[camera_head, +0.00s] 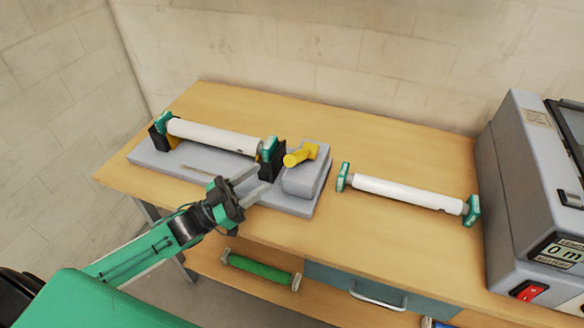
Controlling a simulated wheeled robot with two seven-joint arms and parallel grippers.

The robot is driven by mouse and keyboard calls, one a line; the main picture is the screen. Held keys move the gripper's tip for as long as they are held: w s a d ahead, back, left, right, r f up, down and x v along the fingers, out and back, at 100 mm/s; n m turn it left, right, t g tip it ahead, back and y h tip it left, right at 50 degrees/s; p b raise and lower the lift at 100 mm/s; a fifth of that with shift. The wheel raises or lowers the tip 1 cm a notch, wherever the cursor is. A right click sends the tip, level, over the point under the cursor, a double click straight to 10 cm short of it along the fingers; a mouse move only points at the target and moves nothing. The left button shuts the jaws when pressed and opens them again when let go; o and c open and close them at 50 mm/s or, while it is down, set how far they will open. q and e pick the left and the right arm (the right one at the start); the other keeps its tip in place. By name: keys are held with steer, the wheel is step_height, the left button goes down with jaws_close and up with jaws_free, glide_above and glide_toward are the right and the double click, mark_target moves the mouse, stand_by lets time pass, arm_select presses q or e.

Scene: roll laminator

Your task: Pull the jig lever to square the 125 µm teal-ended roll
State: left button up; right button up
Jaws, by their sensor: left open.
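A white roll with teal ends (212,136) lies in the grey jig (180,167) on the left of the table, its ends at black holders. The yellow jig lever (301,155) stands on the grey block at the jig's right end. A second white roll with teal ends (408,193) lies on the table right of the jig. The thickness labels are too small to read. My left gripper (262,182) is open and empty, its fingers in front of the right black holder and left of the lever, apart from the lever. My right gripper is not in view.
The grey laminator (515,190) with a red switch stands at the table's right end. A green roll (260,270) lies on the lower shelf, beside a drawer (365,291). The wooden table (390,145) is clear behind the second roll. A wall is behind.

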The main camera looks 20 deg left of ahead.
mark_target(296, 158)
arm_select(q)
steer(key=w+d+t+y+p, duration=0.1)
steer(key=w+d, duration=0.1)
steer(key=w+d+r+m+t+y+p, duration=0.1)
steer(key=w+d+y, duration=0.1)
steer(key=w+d+r+m+y+p, duration=0.1)
steer(key=w+d+y, duration=0.1)
steer(key=shift+w+d+r+t, duration=0.25)
steer(key=shift+w+d+t, duration=0.1)
steer(key=shift+t, duration=0.05)
steer(key=shift+w+d+r+p, duration=0.1)
steer(key=shift+w+d+p, duration=0.25)
steer(key=shift+w, duration=0.15)
stand_by(0.3)
jaws_close()
